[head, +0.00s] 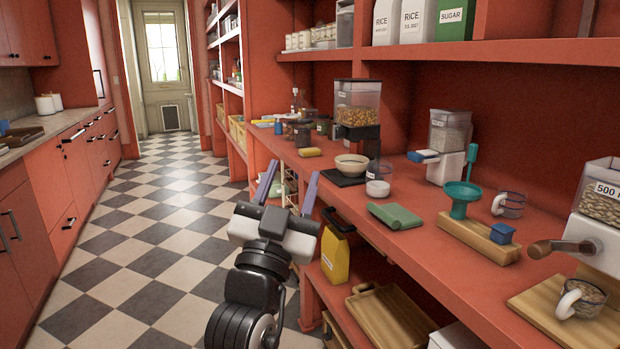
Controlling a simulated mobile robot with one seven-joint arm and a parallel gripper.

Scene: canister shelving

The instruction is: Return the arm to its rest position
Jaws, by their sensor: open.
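My gripper (288,185) is at the lower middle of the head view, at the end of my dark arm. Its two bluish-grey fingers stand apart and point away from me, with nothing between them. It is over the aisle, just left of the front edge of the red counter (430,262). In the picture it overlaps the lower shelf opening behind it. The arm runs down to the bottom edge of the view.
A cereal dispenser (357,105), a bowl (351,165), a green cloth (395,215) and a teal funnel on a stand (461,198) are on the counter. A yellow bag (335,255) stands on the shelf below. The checkered floor (150,240) to the left is clear.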

